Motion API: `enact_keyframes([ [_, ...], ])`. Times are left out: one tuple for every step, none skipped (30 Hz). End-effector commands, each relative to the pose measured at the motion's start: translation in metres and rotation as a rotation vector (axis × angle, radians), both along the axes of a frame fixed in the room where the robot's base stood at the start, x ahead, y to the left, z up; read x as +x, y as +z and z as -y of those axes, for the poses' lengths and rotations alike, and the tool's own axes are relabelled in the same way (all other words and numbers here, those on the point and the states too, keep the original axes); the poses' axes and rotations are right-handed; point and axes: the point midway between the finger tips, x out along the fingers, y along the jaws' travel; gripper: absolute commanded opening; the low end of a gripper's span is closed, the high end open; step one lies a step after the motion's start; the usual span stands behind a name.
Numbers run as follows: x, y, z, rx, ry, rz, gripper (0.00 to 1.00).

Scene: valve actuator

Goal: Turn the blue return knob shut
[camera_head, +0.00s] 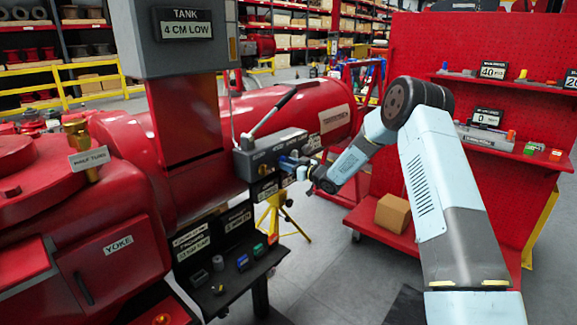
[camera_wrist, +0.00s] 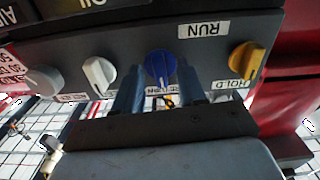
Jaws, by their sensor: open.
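The blue return knob (camera_wrist: 159,64) is on the dark control panel (camera_wrist: 125,40), in the middle of the wrist view. Its pointer stands upright in that view, with a pale mark at its lower end. My gripper (camera_wrist: 160,84) is open, one finger to each side of the knob. Whether the fingers touch it or only flank it I cannot tell. A label below the knob is partly hidden by my gripper. In the head view my gripper (camera_head: 300,172) is at the front of the control panel (camera_head: 270,152), and hides much of the knob area.
A white knob (camera_wrist: 98,73) is left of the blue one, and a yellow knob (camera_wrist: 246,60) is right, by the HOLD label. A lever (camera_head: 272,110) rises from the panel's top. A black tray (camera_head: 235,262) with small parts is below.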

Motion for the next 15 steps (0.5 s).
enact_keyframes([
  [-0.003, 0.0, 0.005, -0.001, -0.001, -0.001, 0.4],
  [-0.005, 0.0, 0.007, -0.001, -0.001, -0.001, 0.4],
  [-0.008, 0.0, 0.012, 0.0, -0.001, 0.0, 0.4],
  [-0.011, 0.0, 0.016, 0.0, -0.001, -0.001, 0.4],
  [-0.015, 0.0, 0.02, 0.0, -0.002, -0.001, 0.4],
  [-0.019, 0.0, 0.027, -0.001, -0.002, -0.002, 0.4],
  [-0.023, 0.0, 0.031, 0.0, -0.002, -0.003, 0.4],
  [-0.026, 0.0, 0.036, 0.0, -0.002, -0.001, 0.4],
  [-0.032, 0.0, 0.043, 0.001, -0.003, -0.002, 0.4],
  [-0.035, 0.0, 0.047, -0.001, -0.003, -0.002, 0.4],
  [-0.039, -0.001, 0.052, -0.001, -0.003, -0.002, 0.4],
  [-0.044, -0.001, 0.058, 0.0, -0.002, -0.001, 0.4],
  [-0.048, -0.001, 0.063, -0.001, -0.002, -0.002, 0.4],
  [-0.051, -0.001, 0.067, -0.001, -0.002, -0.002, 0.4],
  [-0.056, -0.001, 0.073, -0.001, -0.002, -0.002, 0.4],
])
